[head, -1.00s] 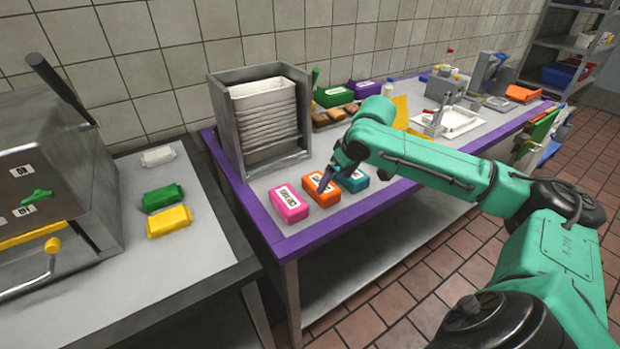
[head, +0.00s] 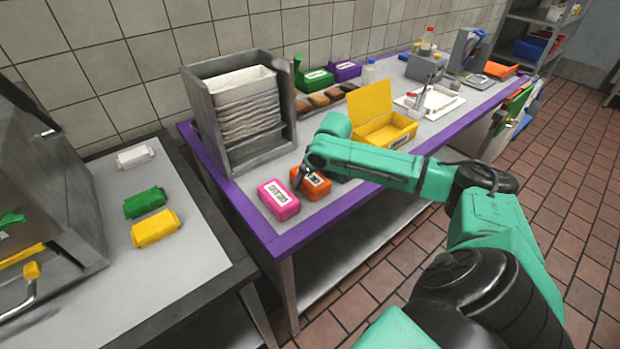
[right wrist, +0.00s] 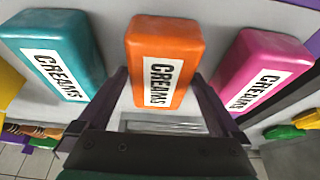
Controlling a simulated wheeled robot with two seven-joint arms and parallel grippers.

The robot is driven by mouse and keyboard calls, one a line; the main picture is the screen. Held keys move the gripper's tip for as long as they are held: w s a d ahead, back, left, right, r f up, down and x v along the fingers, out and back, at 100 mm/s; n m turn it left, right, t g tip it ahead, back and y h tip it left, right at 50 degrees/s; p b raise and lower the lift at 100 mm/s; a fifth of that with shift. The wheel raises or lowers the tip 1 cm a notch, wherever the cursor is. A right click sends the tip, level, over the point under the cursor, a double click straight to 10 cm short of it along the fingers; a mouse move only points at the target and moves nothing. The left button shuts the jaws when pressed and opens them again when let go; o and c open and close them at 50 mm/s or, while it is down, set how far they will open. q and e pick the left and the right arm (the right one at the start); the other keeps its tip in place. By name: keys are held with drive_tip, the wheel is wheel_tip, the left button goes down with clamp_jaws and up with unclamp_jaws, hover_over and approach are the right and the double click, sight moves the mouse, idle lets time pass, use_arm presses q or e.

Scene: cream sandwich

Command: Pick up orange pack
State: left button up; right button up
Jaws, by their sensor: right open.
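The orange pack (head: 312,186), a block with a white CREAMS label, lies on the purple-edged table between a pink pack (head: 279,200) and a teal pack, which my right arm mostly hides in the head view. My right gripper (head: 304,174) is over the orange pack. In the right wrist view the orange pack (right wrist: 162,60) lies in line with the gap between the open fingers of the right gripper (right wrist: 163,90), with the teal pack (right wrist: 62,60) to the left and the pink pack (right wrist: 258,75) to the right. Contact cannot be told. My left gripper is out of view.
A metal holder with a stack of white trays (head: 248,105) stands behind the packs. Green (head: 145,202), yellow (head: 156,229) and white packs (head: 135,157) lie on the left counter.

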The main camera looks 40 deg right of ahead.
drive_tip(key=shift+w+f, duration=0.1)
drive_tip(key=shift+f, duration=0.05)
drive_tip(key=c, duration=1.2)
wheel_tip(320, 180, up, 20)
drive_tip(key=shift+r, duration=0.1)
